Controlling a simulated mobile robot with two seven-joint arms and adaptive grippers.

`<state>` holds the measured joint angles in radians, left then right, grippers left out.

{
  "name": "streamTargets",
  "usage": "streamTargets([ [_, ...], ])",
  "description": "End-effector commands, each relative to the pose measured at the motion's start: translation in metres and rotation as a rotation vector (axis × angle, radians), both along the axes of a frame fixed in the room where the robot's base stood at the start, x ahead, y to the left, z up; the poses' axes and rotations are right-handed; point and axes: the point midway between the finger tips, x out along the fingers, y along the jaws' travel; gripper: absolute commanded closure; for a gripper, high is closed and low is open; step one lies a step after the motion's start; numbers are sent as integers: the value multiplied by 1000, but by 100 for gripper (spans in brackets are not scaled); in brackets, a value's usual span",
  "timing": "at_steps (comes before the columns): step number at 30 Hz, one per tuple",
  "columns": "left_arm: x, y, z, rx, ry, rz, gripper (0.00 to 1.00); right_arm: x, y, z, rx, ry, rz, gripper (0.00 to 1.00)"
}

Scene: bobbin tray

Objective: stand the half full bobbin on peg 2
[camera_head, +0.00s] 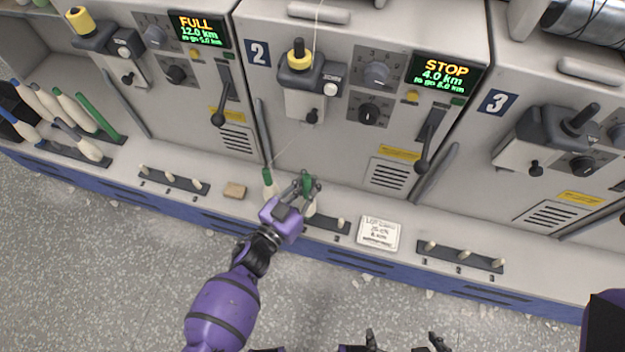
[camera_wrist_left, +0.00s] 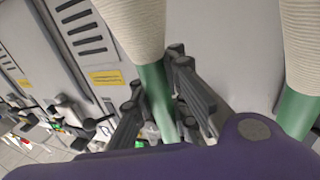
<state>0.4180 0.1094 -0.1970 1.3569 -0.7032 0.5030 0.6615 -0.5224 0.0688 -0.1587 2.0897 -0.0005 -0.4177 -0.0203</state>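A green-ended bobbin with cream thread (camera_head: 310,208) is upright at the middle of the peg rack (camera_head: 326,223) of machine 2. Whether its foot sits on the peg is hidden. My left gripper (camera_head: 305,186) is at its green top, with one finger on each side. In the left wrist view the gripper (camera_wrist_left: 160,105) appears closed on the green stem (camera_wrist_left: 154,92). A second green-ended bobbin (camera_head: 269,185) stands just left, and one bobbin shows at the right of the wrist view (camera_wrist_left: 299,112). A bare peg (camera_head: 341,222) is at the rack's right. My right gripper (camera_head: 405,345) is partly visible at the bottom edge, open.
A tan block (camera_head: 234,191) lies left of the bobbins, and a white card (camera_head: 378,233) lies to the right. Empty peg racks are under machine 1 (camera_head: 174,181) and machine 3 (camera_head: 460,257). Several bobbins (camera_head: 85,113) lie at the far left. Machine 2's display (camera_head: 445,72) reads STOP.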

Motion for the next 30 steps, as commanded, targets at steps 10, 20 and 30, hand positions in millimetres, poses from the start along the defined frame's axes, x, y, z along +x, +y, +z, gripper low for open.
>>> streamTargets([
  [10,2,-1,9,-2,-8,-1,100,1,0,5,0,-3,0,0],
  [20,2,-2,19,-3,-10,-2,100,5,0,14,0,-12,0,0],
  [30,3,-2,21,-5,-10,-3,100,6,0,17,0,-15,0,0],
])
